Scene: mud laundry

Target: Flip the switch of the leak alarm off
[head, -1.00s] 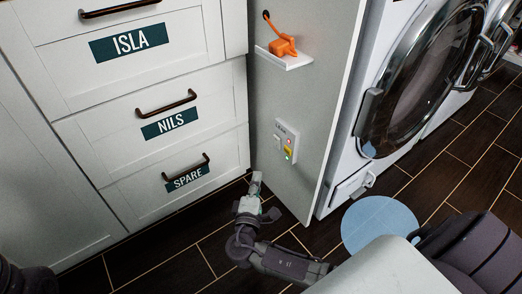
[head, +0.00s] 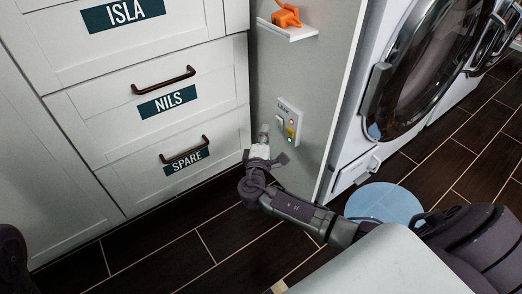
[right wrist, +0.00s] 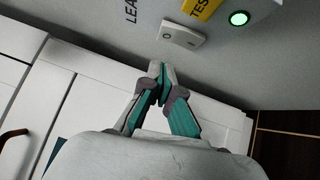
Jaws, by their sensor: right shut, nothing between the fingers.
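In the right wrist view the switch (right wrist: 184,36) shows a ring mark, beside the yellow TEST button (right wrist: 203,8) and the lit green light (right wrist: 239,18). My right gripper (head: 264,131) is shut and empty, just below the switch. In the right wrist view its fingertips (right wrist: 160,70) seem slightly apart from the switch. My left gripper is not in view.
A white shelf (head: 288,33) with an orange object (head: 286,15) is above the alarm. Drawers labelled NILS (head: 163,90) and SPARE (head: 180,158) stand left. A washer (head: 415,75) stands right; a light blue disc (head: 383,204) lies on the dark floor.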

